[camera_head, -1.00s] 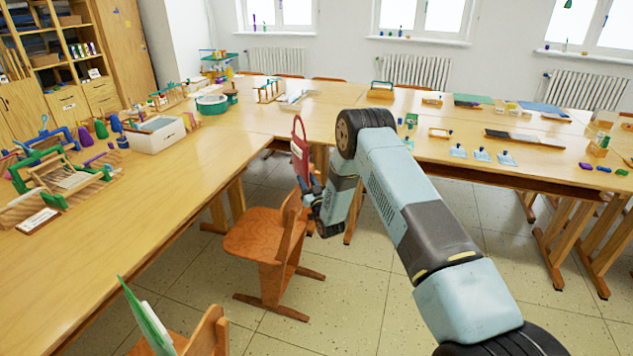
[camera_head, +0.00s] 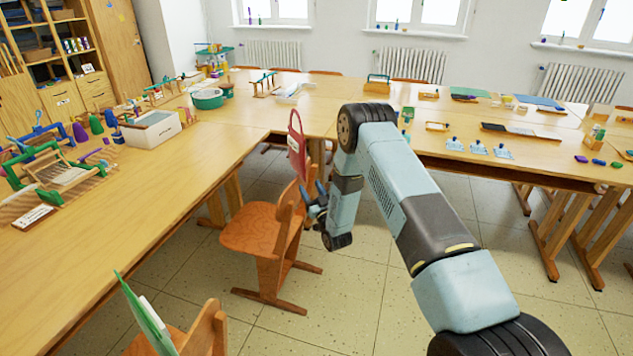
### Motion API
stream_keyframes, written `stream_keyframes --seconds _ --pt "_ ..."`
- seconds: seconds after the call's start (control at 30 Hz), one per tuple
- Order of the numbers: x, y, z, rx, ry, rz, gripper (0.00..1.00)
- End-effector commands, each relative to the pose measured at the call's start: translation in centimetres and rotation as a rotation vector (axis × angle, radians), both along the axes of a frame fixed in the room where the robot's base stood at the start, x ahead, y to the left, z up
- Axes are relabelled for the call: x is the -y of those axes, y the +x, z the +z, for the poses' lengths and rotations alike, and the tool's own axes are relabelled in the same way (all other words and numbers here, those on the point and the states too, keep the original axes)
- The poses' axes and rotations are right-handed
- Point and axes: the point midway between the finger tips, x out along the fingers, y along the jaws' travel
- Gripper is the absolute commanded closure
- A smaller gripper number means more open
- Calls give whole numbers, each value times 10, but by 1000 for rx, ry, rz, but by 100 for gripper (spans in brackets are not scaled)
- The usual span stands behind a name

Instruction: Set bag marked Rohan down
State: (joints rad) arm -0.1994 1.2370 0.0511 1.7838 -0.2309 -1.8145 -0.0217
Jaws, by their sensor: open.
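A red bag (camera_head: 296,160) with a raised loop handle shows at the top of the backrest of a wooden chair (camera_head: 262,232). I see it nearly edge-on and can read no name on it. Whether it hangs on the backrest or stands behind it I cannot tell. My gripper (camera_head: 311,200) is open just below and right of the bag, beside the chair's backrest. The bag's lower part is partly hidden by the backrest and my gripper. Whether the fingers touch the bag is too small to tell.
A long wooden table (camera_head: 110,215) runs along the left, with looms and a white box (camera_head: 153,131). Another table (camera_head: 480,150) with trays runs along the back right. A nearer chair (camera_head: 205,335) bears a green-and-white item (camera_head: 148,318). Floor between is clear.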

Motion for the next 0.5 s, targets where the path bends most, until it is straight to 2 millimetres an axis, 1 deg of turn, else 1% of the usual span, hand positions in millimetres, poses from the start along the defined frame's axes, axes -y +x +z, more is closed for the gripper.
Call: stream_keyframes --seconds 0.1,0.2,0.33,0.5 --pt "8 -17 -8 -3 0 -1 40" --pt "13 -27 -13 -2 -1 -1 40" --pt "17 -35 -16 -1 0 -1 40" --pt "18 -38 -16 0 0 -1 40"
